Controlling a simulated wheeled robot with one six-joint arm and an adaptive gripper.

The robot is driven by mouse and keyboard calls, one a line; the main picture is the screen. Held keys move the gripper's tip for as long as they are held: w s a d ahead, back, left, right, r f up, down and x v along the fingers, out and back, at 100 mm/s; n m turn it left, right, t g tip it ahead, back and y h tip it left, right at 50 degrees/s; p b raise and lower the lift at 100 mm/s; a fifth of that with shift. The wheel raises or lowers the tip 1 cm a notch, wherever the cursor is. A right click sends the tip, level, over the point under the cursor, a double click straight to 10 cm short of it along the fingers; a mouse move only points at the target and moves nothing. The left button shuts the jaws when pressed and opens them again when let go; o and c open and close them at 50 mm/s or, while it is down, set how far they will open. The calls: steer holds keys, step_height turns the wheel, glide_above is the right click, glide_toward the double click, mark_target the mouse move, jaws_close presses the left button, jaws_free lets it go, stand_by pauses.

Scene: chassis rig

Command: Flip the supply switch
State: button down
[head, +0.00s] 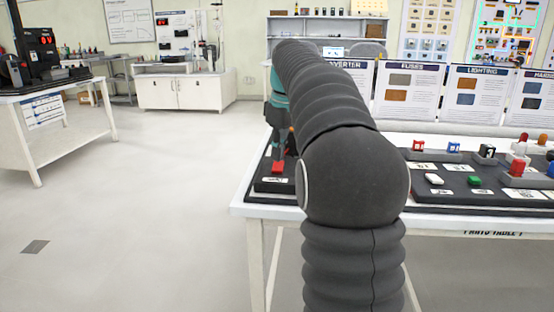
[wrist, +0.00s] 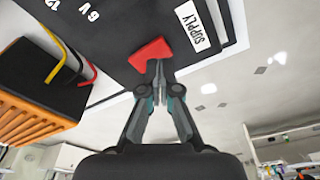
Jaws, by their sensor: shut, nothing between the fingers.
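The supply switch (wrist: 150,52) is a red rocker or lever beside a white label reading SUPPLY (wrist: 197,31) on a dark board (wrist: 120,30). In the head view the red switch (head: 278,167) shows at the left end of the table. My gripper (wrist: 157,68) is shut and empty, its fingertips at the lower edge of the red switch, touching it or very close. In the head view my gripper (head: 281,150) is just above the switch, partly hidden by my arm. Whether the switch is on or off cannot be told.
The white table (head: 262,211) carries several small coloured parts on a dark tray (head: 450,196) to the right. Open floor lies to the left.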

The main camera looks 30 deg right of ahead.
mark_target(277, 170)
steer(key=shift+r+p, duration=1.35)
steer(key=shift+r, duration=1.1)
steer(key=shift+s+a, duration=0.25)
steer(key=shift+a, duration=0.05)
steer(key=s+a+m+t, duration=0.1)
steer(key=s+a+m, duration=0.1)
steer(key=s+a, duration=0.45)
steer(key=s+a+f+m+t, duration=0.1)
steer(key=s+a+f, duration=0.4)
steer(key=s+f, duration=0.3)
steer(key=s+a+f+m+t, duration=0.2)
steer(key=s+a+f, duration=0.2)
steer(key=s+f, duration=0.4)
steer(key=s, duration=0.5)
steer(key=shift+a+f+h, duration=0.25)
steer(key=shift+a+h, duration=0.1)
steer(key=shift+h, duration=0.05)
